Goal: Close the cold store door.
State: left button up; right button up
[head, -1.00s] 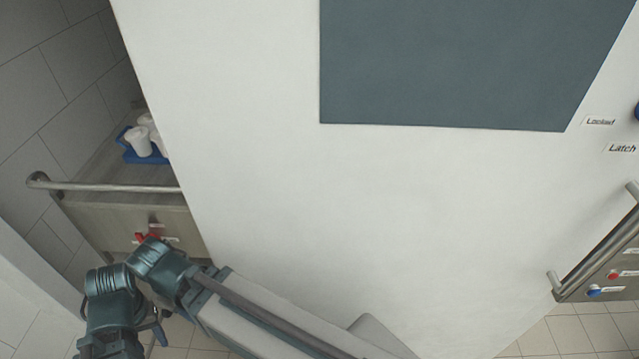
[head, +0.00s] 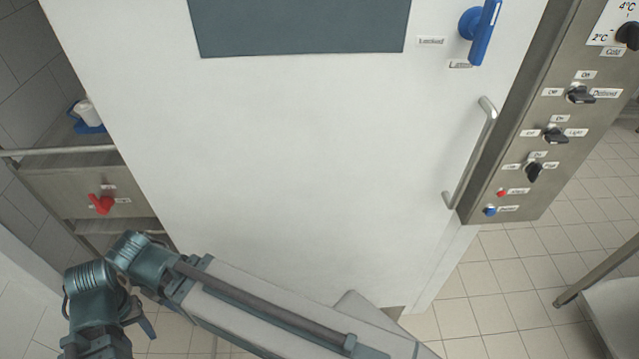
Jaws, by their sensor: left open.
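The cold store door (head: 290,150) is a large white slab with a grey-blue panel at its top. It fills the middle of the head view. A metal bar handle (head: 472,155) is at its right side. A blue latch lever (head: 483,30) stands above the handle, beside small labels, one reading "Locked". I cannot tell how far the door stands from its frame. My left gripper (head: 138,318) is at the lower left, in front of the door's lower left side and away from the handle. It is open, mostly hidden by my wrist. My right gripper is out of view.
A steel control panel (head: 545,130) with black knobs is right of the handle. A steel counter (head: 70,185) with a rail, a red knob (head: 102,204) and a blue tray (head: 85,124) with white cups is at the left. Tiled floor (head: 500,300) is clear at the lower right.

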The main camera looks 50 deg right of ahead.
aim_at(321, 150)
jog(key=z, duration=1.3)
jog(key=j+z, duration=0.15)
jog(key=z, duration=0.2)
jog(key=k+j+z, duration=0.15)
jog(key=z, duration=0.2)
jog(key=j, duration=0.3)
jog(key=i, duration=0.25)
jog(key=k+l, duration=0.2)
jog(key=l, duration=0.45)
jog(key=i+l+z, duration=0.1)
jog(key=l, duration=0.3)
jog(key=i+l, duration=0.1)
jog(key=l, duration=0.35)
jog(key=j, duration=0.35)
jog(key=i+j, duration=0.15)
jog(key=j, duration=0.15)
jog(key=z, duration=0.05)
